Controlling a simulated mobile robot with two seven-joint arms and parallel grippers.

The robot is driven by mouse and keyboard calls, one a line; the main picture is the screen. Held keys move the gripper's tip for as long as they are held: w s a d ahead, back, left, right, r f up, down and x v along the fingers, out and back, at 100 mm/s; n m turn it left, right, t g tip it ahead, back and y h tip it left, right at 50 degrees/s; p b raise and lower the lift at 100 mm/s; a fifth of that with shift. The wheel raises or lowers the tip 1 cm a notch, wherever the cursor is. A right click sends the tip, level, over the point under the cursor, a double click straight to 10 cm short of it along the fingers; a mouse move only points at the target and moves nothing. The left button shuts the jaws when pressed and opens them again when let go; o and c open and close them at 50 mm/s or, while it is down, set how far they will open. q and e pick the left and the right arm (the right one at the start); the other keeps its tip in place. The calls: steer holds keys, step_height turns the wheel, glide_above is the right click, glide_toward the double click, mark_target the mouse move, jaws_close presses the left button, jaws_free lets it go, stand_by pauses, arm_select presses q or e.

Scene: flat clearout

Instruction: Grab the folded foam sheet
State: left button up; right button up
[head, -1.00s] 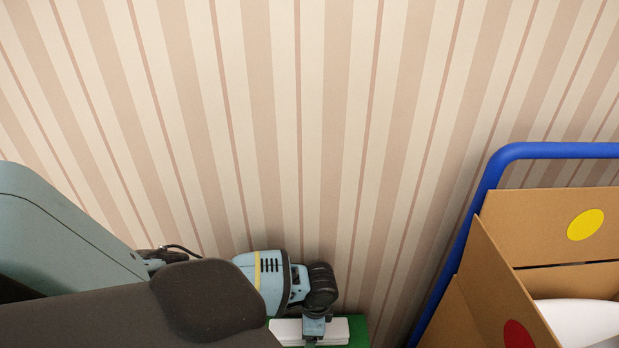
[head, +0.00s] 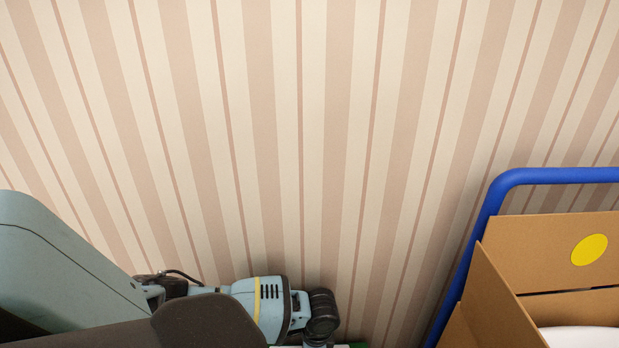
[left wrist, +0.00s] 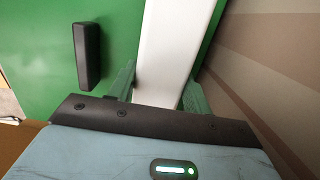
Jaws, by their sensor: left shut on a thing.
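The folded foam sheet (left wrist: 180,40) is a white slab that runs up through the middle of the left wrist view. My left gripper (left wrist: 163,85) is shut on it, with one greenish finger on each side of the slab. In the head view my left arm comes in from the left, and its wrist is at the bottom edge. The gripper and nearly all of the sheet are cut off below that view. My right gripper is not in view.
A green surface (left wrist: 35,45) with a black handle (left wrist: 87,55) is beside the sheet. A striped wall (head: 310,130) stands close behind. At right, an open cardboard box (head: 545,235) with a yellow dot holds something white (head: 580,338), next to a blue tubular frame (head: 490,205).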

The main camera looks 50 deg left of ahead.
arm_select(q)
steer(key=shift+r, duration=0.5)
step_height(320, 180, up, 3)
steer(key=shift+f+p, duration=0.2)
steer(key=shift+p, duration=0.15)
steer(key=s+d, duration=0.1)
steer(key=d, duration=0.4)
steer(key=s+d, duration=0.1)
steer(key=d, duration=0.4)
steer(key=s+d+r, duration=0.1)
steer(key=s+d, duration=0.1)
steer(key=d, duration=0.3)
steer(key=shift+d, duration=0.25)
